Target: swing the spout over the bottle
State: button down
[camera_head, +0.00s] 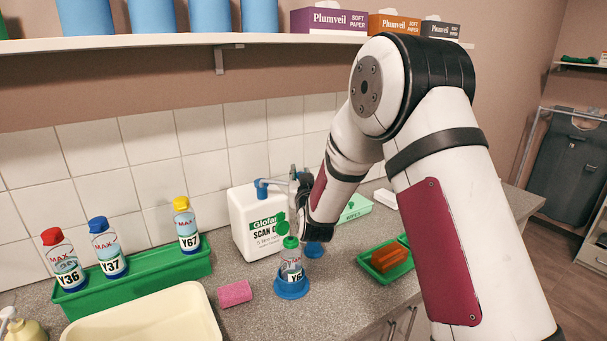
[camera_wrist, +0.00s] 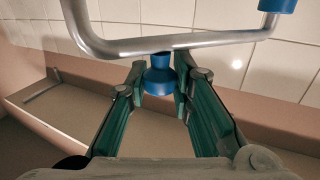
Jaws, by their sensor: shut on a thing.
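A small clear bottle (camera_head: 291,267) with a green neck and a raised green lid stands upright in a blue holder (camera_head: 291,291) on the counter. The spout, a bent metal tube (camera_wrist: 185,41), crosses the wrist view and has a blue end piece (camera_wrist: 278,5) at upper right. In the head view a blue fitting (camera_head: 262,188) shows by the top of the white gel canister (camera_head: 243,225). My gripper (camera_wrist: 160,84) is shut on a blue knob (camera_wrist: 160,76) at the tube. In the head view it is above and behind the bottle, and its fingers are mostly hidden.
A green tray (camera_head: 150,276) with several capped bottles stands at left. A cream basin (camera_head: 145,322) and a pink sponge (camera_head: 234,293) lie in front. A blue foot (camera_head: 314,249) stands behind the bottle. A green dish with an orange block (camera_head: 389,256) is at right. A shelf (camera_head: 130,42) runs above.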

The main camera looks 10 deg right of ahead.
jog(key=s+a+m+g+h+b, duration=0.1)
jog(key=s+a+m+g+h, duration=0.4)
jog(key=h, duration=0.7)
jog(key=shift+s+a+m+g, duration=0.35)
jog(key=shift+a+m+g, duration=0.5)
jog(key=shift+m, duration=1.05)
jog(key=shift+a, duration=0.2)
jog(key=c, duration=1.4)
grip_release()
jog(key=v, duration=1.2)
jog(key=shift+f, duration=0.1)
